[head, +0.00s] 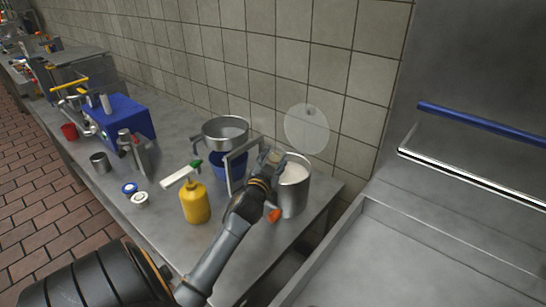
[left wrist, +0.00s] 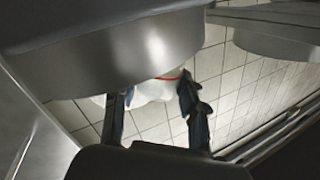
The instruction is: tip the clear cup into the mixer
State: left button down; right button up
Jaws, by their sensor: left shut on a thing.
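My left gripper (head: 270,157) is between a metal bowl (head: 224,133) and a tall metal pot (head: 292,196) with white contents. In the left wrist view its fingers (left wrist: 155,104) close on a pale, see-through thing with a red line, which looks like the clear cup (left wrist: 150,93). A large metal vessel hides part of it there. In the head view the cup is mostly hidden by the gripper, and I cannot tell its tilt. The metal bowl has a blue part (head: 224,164) under it; I cannot tell if this is the mixer. My right gripper is not in view.
A clear disc with a small knob (head: 307,128) shows before the tiled wall. A yellow bottle (head: 195,204) stands left of my arm. A blue machine (head: 122,122), a metal cup (head: 100,162) and a red cup (head: 69,131) are further left. A metal sink or basin (head: 420,265) lies right.

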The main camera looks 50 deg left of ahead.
pick_arm(q)
jog(key=m, duration=0.2)
jog(key=shift+s+a+f+m+b, duration=0.1)
jog(key=shift+a+f+m+b, duration=0.05)
jog(key=shift+a+m+b, duration=0.2)
jog(key=m, duration=0.2)
jog(key=r+m+p, duration=0.1)
jog(key=m, duration=0.2)
jog(key=d+m+p, duration=0.1)
jog(key=m, duration=0.1)
jog(key=shift+r+m, duration=0.35)
jog(key=shift+r, duration=0.05)
jog(key=m+p, duration=0.1)
jog(key=m, duration=0.1)
jog(key=w+d+m+p, duration=0.1)
jog(key=shift+d+r+m+p, duration=0.1)
jog(key=shift+r+m+p, duration=0.15)
jog(key=shift+m+p, duration=0.15)
jog(key=shift+w+d+m+p, duration=0.15)
jog(key=shift+m+p, duration=0.3)
jog(key=shift+m, duration=0.65)
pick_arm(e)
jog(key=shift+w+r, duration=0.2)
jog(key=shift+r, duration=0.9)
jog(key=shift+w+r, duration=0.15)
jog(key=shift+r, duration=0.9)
pick_arm(q)
jog(key=shift+d+f, duration=0.1)
jog(key=shift+f, duration=0.05)
